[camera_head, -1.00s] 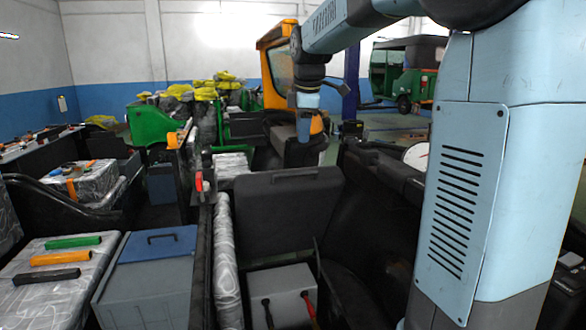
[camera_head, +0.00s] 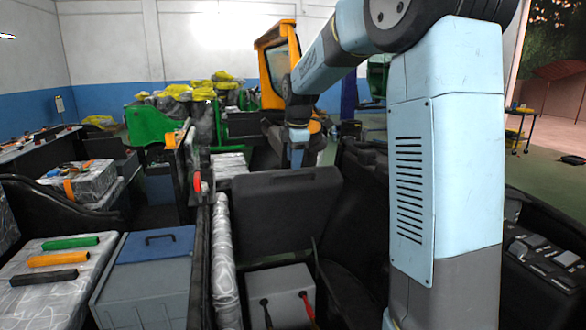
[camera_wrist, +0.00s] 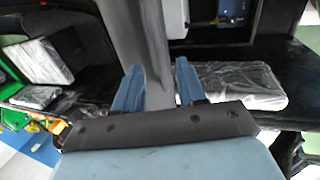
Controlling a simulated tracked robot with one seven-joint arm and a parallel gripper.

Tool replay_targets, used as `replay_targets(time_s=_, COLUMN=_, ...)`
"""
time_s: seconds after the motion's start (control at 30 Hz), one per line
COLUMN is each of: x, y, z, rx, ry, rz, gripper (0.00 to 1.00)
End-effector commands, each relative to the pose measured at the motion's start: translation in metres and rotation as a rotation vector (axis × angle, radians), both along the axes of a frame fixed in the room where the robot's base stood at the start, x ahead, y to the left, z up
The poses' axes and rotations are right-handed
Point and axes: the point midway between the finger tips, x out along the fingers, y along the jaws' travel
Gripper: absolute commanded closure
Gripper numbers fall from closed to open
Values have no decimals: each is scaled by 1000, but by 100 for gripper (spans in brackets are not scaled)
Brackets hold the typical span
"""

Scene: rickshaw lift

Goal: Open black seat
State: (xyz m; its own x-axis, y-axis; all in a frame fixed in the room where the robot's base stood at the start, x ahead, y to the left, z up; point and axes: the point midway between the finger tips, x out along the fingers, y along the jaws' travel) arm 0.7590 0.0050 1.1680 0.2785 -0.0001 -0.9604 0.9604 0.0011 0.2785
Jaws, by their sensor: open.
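The black seat (camera_head: 285,215) stands raised, nearly upright, in the middle of the head view, above an open compartment with a grey box (camera_head: 285,290). My gripper shows in the wrist view (camera_wrist: 158,88) with its two blue fingers apart. A dark grey panel, which looks like the seat's edge, runs between the fingers. Whether either finger touches it, I cannot tell. In the head view the end of my arm is just behind the seat's top right edge, and the fingertips are hidden there.
Left of the seat are a blue-lidded grey box (camera_head: 150,270) and a silver-wrapped seat (camera_head: 50,275) bearing green, orange and black handles. A wrapped roll (camera_head: 223,260) stands beside the compartment. Red and black cable ends rise at the grey box.

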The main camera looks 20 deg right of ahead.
Motion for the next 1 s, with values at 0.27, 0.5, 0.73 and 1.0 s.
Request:
replay_targets(time_s=0.27, x=9, y=0, z=-31, rx=0, ry=1, rz=0, gripper=60)
replay_targets(time_s=0.5, x=11, y=1, z=-37, rx=1, ry=0, rz=1, gripper=60)
replay_targets(time_s=0.73, x=11, y=1, z=-37, rx=1, ry=0, rz=1, gripper=66)
replay_targets(time_s=1.0, x=11, y=1, z=-37, rx=1, ry=0, rz=1, gripper=92)
